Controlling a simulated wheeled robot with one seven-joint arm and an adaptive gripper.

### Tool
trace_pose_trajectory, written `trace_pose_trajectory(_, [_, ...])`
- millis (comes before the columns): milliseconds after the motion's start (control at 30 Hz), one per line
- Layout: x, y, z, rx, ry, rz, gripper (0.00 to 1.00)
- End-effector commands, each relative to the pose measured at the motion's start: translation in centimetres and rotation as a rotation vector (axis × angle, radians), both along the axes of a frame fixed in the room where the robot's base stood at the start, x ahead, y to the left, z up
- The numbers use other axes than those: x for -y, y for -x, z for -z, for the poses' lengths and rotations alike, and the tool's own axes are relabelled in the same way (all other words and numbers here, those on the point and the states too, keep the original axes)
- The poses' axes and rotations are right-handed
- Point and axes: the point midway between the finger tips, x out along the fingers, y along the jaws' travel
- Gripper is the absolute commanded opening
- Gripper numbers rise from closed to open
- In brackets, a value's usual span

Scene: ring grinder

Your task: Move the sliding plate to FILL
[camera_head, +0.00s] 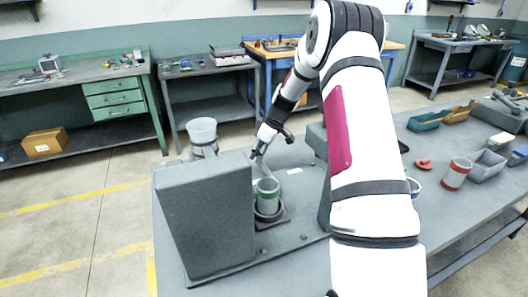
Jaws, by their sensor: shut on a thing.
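The grinder is a grey machine with a big box-shaped housing (205,220) at its front left. A grey-green cup (267,196) stands upright in a dark holder beside the housing. My gripper (256,157) points down and left, just behind the housing's top right edge and above and behind the cup. It is shut on what seems to be the sliding plate, mostly hidden behind the housing and my fingers. The plate's position and any FILL mark cannot be read from here.
A clear hopper-like cup (202,131) stands behind the housing. A small white label (294,171) lies on the machine's bed. To the right on the bench are a red-banded can (455,174), a red piece (423,164) and several bins. My arm hides the bench's middle.

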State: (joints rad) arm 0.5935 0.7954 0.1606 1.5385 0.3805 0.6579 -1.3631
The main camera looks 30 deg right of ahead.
Motion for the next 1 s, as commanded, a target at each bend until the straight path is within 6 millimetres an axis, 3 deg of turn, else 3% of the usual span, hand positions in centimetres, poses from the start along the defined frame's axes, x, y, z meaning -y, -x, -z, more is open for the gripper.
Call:
trace_pose_trajectory(500, [-10.6, -2.0, 0.2, -0.004, -0.002, -0.009, 0.00])
trace_pose_trajectory(700, [-12.8, -2.4, 0.2, -0.004, -0.001, -0.007, 0.00])
trace_pose_trajectory(1000, [-13.7, -2.5, 0.2, -0.005, -0.003, -0.005, 0.00])
